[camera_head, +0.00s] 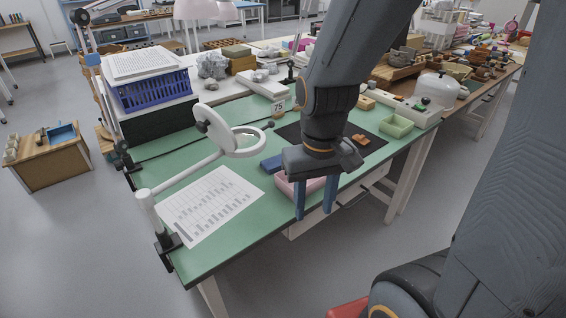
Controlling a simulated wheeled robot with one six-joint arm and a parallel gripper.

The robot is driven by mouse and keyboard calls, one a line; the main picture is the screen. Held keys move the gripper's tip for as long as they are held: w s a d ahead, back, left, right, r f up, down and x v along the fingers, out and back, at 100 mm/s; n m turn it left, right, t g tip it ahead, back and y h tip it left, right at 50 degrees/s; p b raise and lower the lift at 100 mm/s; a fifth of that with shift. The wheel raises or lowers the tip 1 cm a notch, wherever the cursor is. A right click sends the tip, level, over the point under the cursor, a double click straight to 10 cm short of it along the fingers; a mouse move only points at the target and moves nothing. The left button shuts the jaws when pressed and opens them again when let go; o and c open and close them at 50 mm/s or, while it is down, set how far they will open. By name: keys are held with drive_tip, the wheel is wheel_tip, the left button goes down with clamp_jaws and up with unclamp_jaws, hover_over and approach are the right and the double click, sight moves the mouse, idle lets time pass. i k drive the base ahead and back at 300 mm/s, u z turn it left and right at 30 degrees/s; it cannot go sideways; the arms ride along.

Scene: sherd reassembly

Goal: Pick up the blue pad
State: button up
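The blue pad (271,163) lies on the green table top (185,165), just left of my gripper's body and partly hidden behind it. My gripper (314,212) points down with its two blue fingers apart, and nothing shows between them. It is at the table's front edge, in front and to the right of the pad, and does not appear to touch it. How high the fingertips are above the table is hard to tell.
A pink tray (286,188) sits behind my fingers, partly hidden. A magnifier lamp (215,130) and a printed sheet (210,204) are to the left. A black mat (372,147) with orange-brown sherds (360,140) and a pale green tray (396,126) lie to the right.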

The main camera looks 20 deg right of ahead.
sight(272, 165)
drive_tip(key=u, duration=2.45)
drive_tip(key=k, duration=1.1)
drive_tip(key=z, duration=1.7)
drive_tip(key=i, duration=1)
drive_tip(key=z, duration=0.05)
